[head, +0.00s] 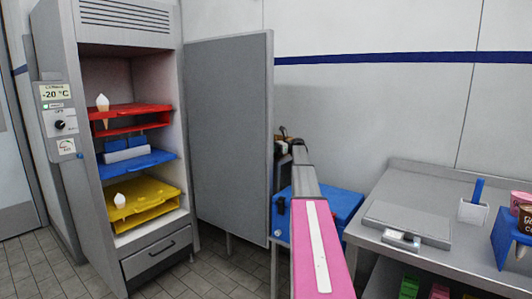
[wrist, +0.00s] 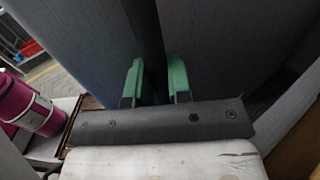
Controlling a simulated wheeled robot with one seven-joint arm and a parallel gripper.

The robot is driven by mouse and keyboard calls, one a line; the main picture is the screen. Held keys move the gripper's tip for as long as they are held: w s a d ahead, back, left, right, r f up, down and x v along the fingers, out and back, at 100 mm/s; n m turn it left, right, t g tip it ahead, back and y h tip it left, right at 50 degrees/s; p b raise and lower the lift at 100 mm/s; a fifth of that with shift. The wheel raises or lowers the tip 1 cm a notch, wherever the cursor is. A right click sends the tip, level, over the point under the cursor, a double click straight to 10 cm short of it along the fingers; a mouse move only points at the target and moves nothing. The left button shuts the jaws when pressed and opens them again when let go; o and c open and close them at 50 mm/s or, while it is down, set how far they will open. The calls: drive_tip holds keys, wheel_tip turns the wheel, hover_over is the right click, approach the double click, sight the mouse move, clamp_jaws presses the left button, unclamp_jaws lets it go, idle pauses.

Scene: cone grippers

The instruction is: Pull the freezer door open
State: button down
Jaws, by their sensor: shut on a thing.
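The freezer (head: 125,15) stands at the left in the head view. Its grey door (head: 230,140) is swung wide open to the right, so the inside shows. My gripper (head: 285,138) is at the door's outer right edge, partly hidden by my arm. In the wrist view its two green fingers (wrist: 155,80) stand either side of a dark upright strip, with grey panels beyond. The fingers are shut on the freezer door; I cannot tell whether on its handle or its edge.
Inside are a red shelf (head: 145,111), a blue shelf (head: 150,165) and a yellow shelf (head: 145,200), with white cones or scoops. A blue box (head: 340,207) stands right of the door. A steel counter (head: 400,182) is at the right. Tiled floor (head: 190,280) shows in front.

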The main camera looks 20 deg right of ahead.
drive_tip(key=shift+w+r, duration=0.1)
drive_tip(key=shift+w, duration=0.35)
drive_tip(key=c, duration=1.1)
unclamp_jaws()
drive_tip(key=shift+a, duration=0.2)
drive_tip(key=shift+s+d, duration=0.1)
